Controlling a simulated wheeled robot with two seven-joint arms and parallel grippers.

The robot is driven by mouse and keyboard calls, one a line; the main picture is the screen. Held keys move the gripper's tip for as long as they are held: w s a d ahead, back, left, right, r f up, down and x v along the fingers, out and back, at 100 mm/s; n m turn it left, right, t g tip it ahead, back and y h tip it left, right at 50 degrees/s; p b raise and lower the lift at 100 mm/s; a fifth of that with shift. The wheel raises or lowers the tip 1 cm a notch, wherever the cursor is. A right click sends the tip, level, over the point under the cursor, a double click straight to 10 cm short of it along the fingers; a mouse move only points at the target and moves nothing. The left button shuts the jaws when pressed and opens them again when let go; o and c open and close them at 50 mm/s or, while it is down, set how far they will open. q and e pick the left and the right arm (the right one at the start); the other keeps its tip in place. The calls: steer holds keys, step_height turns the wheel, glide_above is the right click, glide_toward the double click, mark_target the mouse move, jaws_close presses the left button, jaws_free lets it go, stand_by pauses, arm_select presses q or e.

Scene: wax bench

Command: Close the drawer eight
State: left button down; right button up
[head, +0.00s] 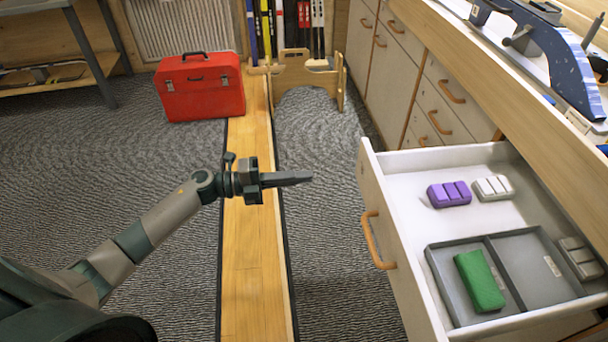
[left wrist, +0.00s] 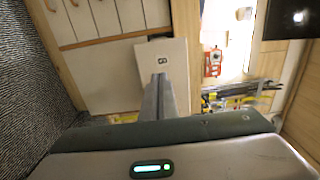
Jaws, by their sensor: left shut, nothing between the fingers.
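The open drawer (head: 384,235) juts out from the bench at the right of the head view, with a wooden handle (head: 374,241) on its pale front. In the left wrist view, a pale panel (left wrist: 178,62) carries a small label that looks like an 8. My left gripper (head: 312,178) is shut and empty. It points right, toward the drawer front, with a gap of floor showing between them. In the left wrist view its fingers (left wrist: 158,90) overlap the panel; contact cannot be told there. My right gripper is not in view.
The drawer holds a purple block (head: 449,194), a pale block (head: 493,188) and a grey tray (head: 515,318) with a green block (head: 479,280). Shut drawers (head: 450,92) lie beyond. A red toolbox (head: 200,87) and a wooden rack (head: 300,76) stand on the floor farther back.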

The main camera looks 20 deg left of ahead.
mark_target(362, 171)
arm_select(q)
steer(key=p+x, duration=0.2)
steer(key=x, duration=1)
steer(key=shift+d, duration=0.15)
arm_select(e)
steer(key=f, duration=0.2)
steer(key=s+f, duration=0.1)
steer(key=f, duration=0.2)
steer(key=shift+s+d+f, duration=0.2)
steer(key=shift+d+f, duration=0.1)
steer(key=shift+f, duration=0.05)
arm_select(q)
steer(key=shift+w+d, duration=0.1)
